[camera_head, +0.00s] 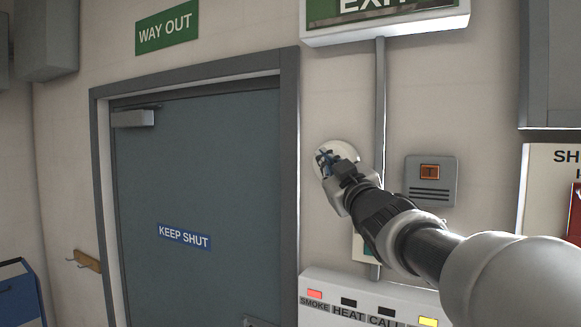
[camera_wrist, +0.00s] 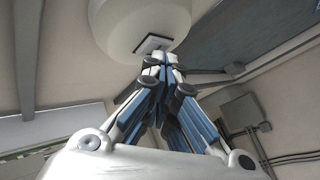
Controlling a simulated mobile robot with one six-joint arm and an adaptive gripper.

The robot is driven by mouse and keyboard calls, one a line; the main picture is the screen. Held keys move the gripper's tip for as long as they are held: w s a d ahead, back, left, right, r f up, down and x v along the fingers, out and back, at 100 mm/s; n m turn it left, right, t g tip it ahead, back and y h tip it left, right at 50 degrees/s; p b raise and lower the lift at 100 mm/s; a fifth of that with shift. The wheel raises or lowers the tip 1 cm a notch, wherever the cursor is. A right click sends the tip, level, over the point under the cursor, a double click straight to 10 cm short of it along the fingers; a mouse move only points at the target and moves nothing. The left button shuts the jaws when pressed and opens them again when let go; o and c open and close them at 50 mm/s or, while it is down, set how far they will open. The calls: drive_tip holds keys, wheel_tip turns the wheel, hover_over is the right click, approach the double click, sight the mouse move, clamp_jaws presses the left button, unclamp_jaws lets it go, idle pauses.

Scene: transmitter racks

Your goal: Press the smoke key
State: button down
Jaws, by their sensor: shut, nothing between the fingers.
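A white panel (camera_head: 375,307) at the bottom of the head view carries a row of small coloured keys or lamps. The one above the label SMOKE (camera_head: 315,294) is lit red; those over HEAT and CALL are dark, and one further right is yellow. My gripper (camera_head: 325,158) is shut and empty, well above this panel, in front of a round white fitting (camera_head: 346,150) on the wall. In the wrist view my blue fingers (camera_wrist: 162,62) reach close to a small square plate (camera_wrist: 153,44) on the white fitting (camera_wrist: 130,18). I cannot tell whether they touch it.
A grey door (camera_head: 190,200) marked KEEP SHUT is left of my arm. A vertical conduit (camera_head: 380,110) runs down from the exit sign (camera_head: 385,15). A grey box with an orange window (camera_head: 431,181) sits right of my gripper. A blue bin (camera_head: 18,297) is at lower left.

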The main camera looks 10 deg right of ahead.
drive_tip(key=shift+s+a+b, duration=0.3)
drive_tip(key=shift+s+a, duration=0.05)
drive_tip(key=shift+s, duration=0.15)
drive_tip(key=shift+s+a+b, duration=0.75)
drive_tip(key=shift+s+b, duration=0.05)
drive_tip(key=shift+s, duration=0.25)
drive_tip(key=shift+s+a+b, duration=0.7)
drive_tip(key=shift+s+b, duration=0.1)
drive_tip(key=shift+s, duration=0.2)
drive_tip(key=s+d+f+m+g+h+b, duration=0.1)
drive_tip(key=s+f+m+g+b, duration=0.25)
drive_tip(key=f, duration=0.95)
drive_tip(key=s+d+f+g+h+b, duration=0.2)
drive_tip(key=s+f+b, duration=0.35)
drive_tip(key=f, duration=0.65)
drive_tip(key=s+d+f+m+g+h+b, duration=0.1)
drive_tip(key=s+f+m+g+b, duration=0.25)
drive_tip(key=f, duration=0.95)
drive_tip(key=s+a+f+g+b, duration=0.1)
drive_tip(key=s+f+g+b, duration=0.2)
drive_tip(key=s+f, duration=0.8)
drive_tip(key=s+a+f+g+y+b, duration=0.1)
drive_tip(key=s+f+g+b, duration=0.3)
drive_tip(key=s+f, duration=0.6)
wheel_tip(320, 180, down, 6)
drive_tip(key=shift+s+a+r+g+b, duration=0.25)
drive_tip(key=shift+s+a+g+b, duration=0.1)
drive_tip(key=shift+a+b, duration=0.25)
